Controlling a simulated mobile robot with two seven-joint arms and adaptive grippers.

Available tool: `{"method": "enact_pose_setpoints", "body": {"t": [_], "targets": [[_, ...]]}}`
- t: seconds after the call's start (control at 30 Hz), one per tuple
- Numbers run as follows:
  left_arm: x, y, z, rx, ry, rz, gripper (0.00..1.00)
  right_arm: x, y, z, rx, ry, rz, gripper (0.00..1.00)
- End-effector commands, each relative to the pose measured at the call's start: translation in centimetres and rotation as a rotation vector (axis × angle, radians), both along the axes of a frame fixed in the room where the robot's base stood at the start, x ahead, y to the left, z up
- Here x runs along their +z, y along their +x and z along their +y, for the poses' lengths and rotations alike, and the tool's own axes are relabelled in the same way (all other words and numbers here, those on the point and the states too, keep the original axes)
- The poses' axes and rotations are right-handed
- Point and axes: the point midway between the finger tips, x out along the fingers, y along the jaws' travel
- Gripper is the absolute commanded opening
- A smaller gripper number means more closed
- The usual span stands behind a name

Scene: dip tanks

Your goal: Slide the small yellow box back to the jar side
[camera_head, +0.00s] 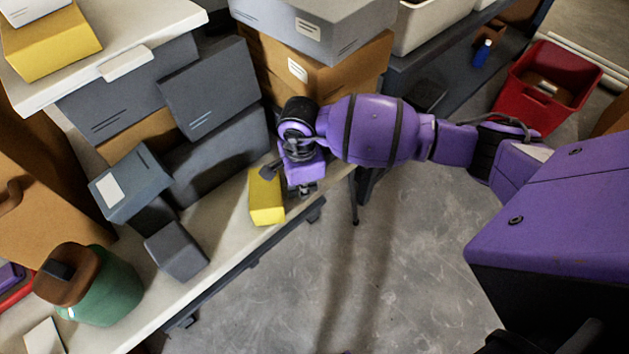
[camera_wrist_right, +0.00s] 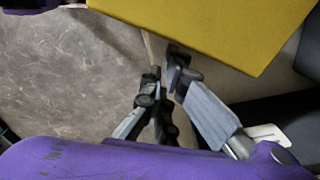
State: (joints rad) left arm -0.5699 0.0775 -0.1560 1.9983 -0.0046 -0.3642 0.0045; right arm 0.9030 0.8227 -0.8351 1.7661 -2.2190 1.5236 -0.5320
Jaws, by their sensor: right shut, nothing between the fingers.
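The small yellow box (camera_head: 266,197) stands on the pale shelf near its front edge in the head view. It fills the top right of the right wrist view (camera_wrist_right: 235,30). My right gripper (camera_head: 304,186) is just to the right of the box in the head view. In the right wrist view its fingers (camera_wrist_right: 168,85) are close together and empty, beside the box; I cannot tell whether they touch it. The green jar with a brown lid (camera_head: 105,290) stands at the lower left of the head view, on the same shelf. My left gripper is not in view.
A small grey box (camera_head: 176,250) and a blue-grey box with a white label (camera_head: 130,185) stand between the yellow box and the jar. Larger grey boxes (camera_head: 210,88) are behind. A strip of bare shelf (camera_head: 222,222) lies left of the yellow box. A red bin (camera_head: 547,85) is on the right.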

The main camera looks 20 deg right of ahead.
Motion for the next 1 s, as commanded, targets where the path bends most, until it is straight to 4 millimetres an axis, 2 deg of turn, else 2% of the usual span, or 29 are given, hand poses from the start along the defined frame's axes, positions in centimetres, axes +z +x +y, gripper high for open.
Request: {"method": "enact_pose_setpoints", "body": {"t": [0.13,0.53,0.8,0.9,1.0], "targets": [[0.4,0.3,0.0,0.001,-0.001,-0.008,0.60,0.0,0.1,0.9,0.000,0.000,0.000,0.00],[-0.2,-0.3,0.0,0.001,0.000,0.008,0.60,-0.1,0.1,1.4,0.001,0.000,0.001,0.00],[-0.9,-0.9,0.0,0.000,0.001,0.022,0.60,-0.1,0.6,6.6,0.003,0.001,0.001,0.00],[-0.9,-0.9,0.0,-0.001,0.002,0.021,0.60,0.0,0.8,7.7,0.002,0.000,0.000,0.00],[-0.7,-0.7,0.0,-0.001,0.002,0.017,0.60,0.1,0.8,8.1,0.000,-0.001,-0.001,0.00]]}}
